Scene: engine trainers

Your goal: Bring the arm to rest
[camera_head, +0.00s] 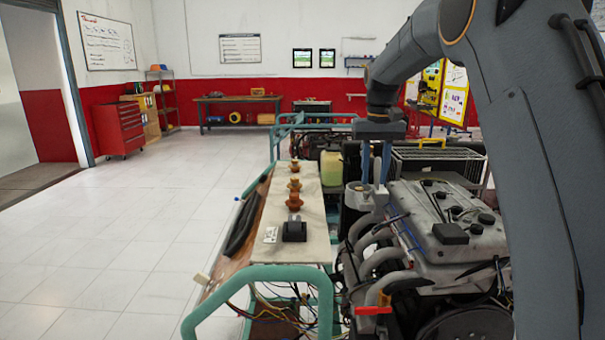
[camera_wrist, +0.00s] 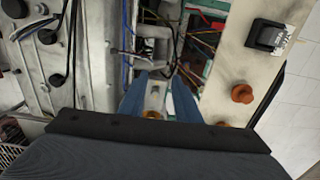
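The fingertips appear close to a grey cylindrical part (camera_head: 357,196) on the engine; contact cannot be told. My arm arches in from the right.
A pale panel (camera_head: 312,224) beside the engine bears orange-brown knobs (camera_head: 294,201) and a black box (camera_head: 294,231). A green tube frame (camera_head: 262,272) surrounds the trainer. Loose wires hang at its front. The tiled floor at left is clear up to a red tool cabinet (camera_head: 121,129).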

